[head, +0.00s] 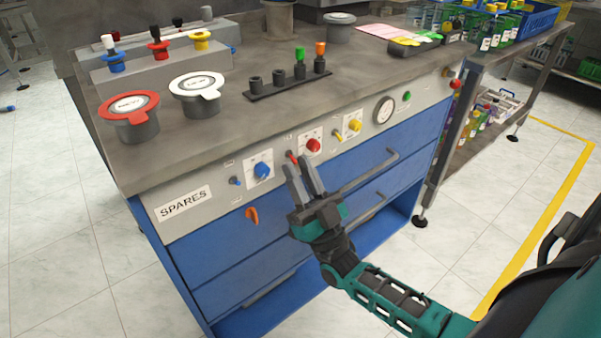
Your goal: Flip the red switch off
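The red switch (291,156) is a small red lever on the grey front panel, left of a red round knob (313,145) on a white plate. My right gripper (298,164) is in front of the panel, its two grey fingers apart and pointing up at the red switch. The fingertips are just below the lever in the picture; I cannot tell whether they touch it. Nothing shows between the fingers. My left gripper is not in view.
A blue lever (235,181) and blue knob (262,170) are to the left, a yellow lever (337,136) and yellow knob (354,125) to the right. An orange hook (252,215) and drawer handles (369,170) stick out below. The floor in front is clear.

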